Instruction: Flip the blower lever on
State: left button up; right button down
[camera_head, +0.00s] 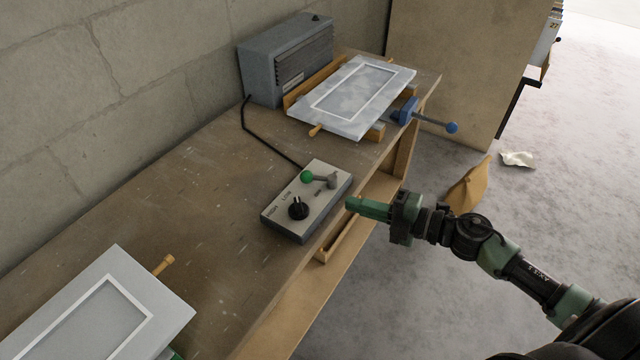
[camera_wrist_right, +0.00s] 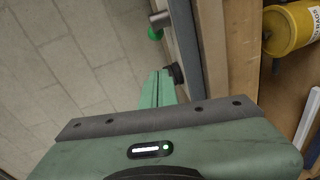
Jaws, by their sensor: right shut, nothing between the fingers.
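The control box (camera_head: 300,215) sits on the workbench, cabled to a grey blower (camera_head: 287,62) against the wall. A lever with a green knob (camera_head: 307,176) rises from the box's far end, its knob pointing left toward the wall. A black dial (camera_head: 298,208) is on the nearer half. My right gripper (camera_head: 351,204) is shut and empty, just right of the box and apart from the lever. In the right wrist view its fingers (camera_wrist_right: 158,88) are together, and the green knob (camera_wrist_right: 155,33) shows just beyond them.
A framed panel (camera_head: 355,95) rests on wooden supports by the blower, with a blue clamp (camera_head: 408,111) at its right. Another framed panel (camera_head: 98,312) lies at the near left. A yellow container (camera_wrist_right: 291,27) shows in the wrist view.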

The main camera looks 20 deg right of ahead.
aim_at(320, 195)
jog(key=p+x, duration=0.1)
jog(key=x, duration=0.6)
jog(key=shift+w+a+r+p, duration=0.15)
jog(key=shift+w+r+p, duration=0.05)
jog(key=shift+w+p, duration=0.15)
jog(key=w, duration=0.1)
jog(key=w+f, duration=0.1)
jog(key=w, duration=0.1)
jog(key=shift+a, duration=0.15)
jog(key=shift+w+f, duration=0.15)
jog(key=shift+w, duration=0.3)
